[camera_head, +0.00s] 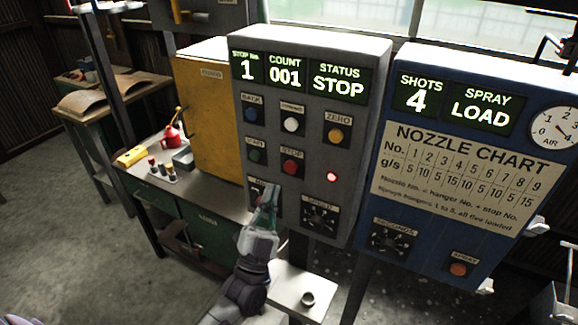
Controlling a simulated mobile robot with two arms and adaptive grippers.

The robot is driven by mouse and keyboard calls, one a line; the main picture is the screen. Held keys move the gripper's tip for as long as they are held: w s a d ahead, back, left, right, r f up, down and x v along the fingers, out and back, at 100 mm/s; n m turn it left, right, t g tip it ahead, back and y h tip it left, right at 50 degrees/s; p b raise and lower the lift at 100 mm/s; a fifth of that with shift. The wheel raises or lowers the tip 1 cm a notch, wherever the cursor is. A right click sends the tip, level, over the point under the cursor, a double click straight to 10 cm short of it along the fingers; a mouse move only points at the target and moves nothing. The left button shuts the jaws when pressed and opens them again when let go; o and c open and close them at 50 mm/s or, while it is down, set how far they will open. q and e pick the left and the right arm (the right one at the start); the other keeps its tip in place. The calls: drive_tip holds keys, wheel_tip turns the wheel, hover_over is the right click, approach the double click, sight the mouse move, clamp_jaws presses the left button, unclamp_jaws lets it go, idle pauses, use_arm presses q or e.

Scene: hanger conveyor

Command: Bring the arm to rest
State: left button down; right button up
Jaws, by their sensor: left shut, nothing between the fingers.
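My left gripper (268,208) is shut and empty. It is raised in front of the lower left of the grey control panel (355,140), and it partly covers a control there. I cannot tell whether its fingertips touch the panel. My left arm (245,285) comes up from the bottom of the view. The panel's screens read stop 1, count 001 and status STOP, and a small red lamp (332,177) is lit. My right gripper is not in view.
A blue spray panel (470,225) stands at the right, showing shots 4 and LOAD. A small shelf (310,285) holding a round cup (308,299) is below the grey panel. A workbench (190,200) with a yellow cabinet (205,105) is at left. Bare floor lies at lower left.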

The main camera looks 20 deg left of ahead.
use_arm(q)
drive_tip(key=shift+w+f, duration=0.1)
drive_tip(key=shift+f, duration=0.05)
wheel_tip(320, 180, down, 23)
drive_tip(key=w+d+g+h+b, duration=0.2)
drive_tip(key=g, duration=0.5)
drive_tip(key=s+f+n+g+b, duration=0.1)
drive_tip(key=s+f+g, duration=0.3)
drive_tip(key=f, duration=0.8)
drive_tip(key=s+f+g+b, duration=0.1)
drive_tip(key=s+f+g, duration=0.3)
drive_tip(key=f, duration=0.8)
drive_tip(key=s+a+f+n+g+b, duration=0.15)
drive_tip(key=s+f+g, duration=0.25)
drive_tip(key=s+f, duration=1)
drive_tip(key=s+f+n+g, duration=0.1)
drive_tip(key=s+f+g, duration=0.2)
drive_tip(key=s, duration=0.8)
drive_tip(key=s+a+f+n+g+y+b, duration=0.1)
drive_tip(key=s+f+g, duration=0.3)
drive_tip(key=s+f, duration=0.3)
drive_tip(key=s, duration=0.3)
drive_tip(key=shift+s+y, duration=0.3)
drive_tip(key=shift+s, duration=0.05)
drive_tip(key=shift+w+r, duration=0.1)
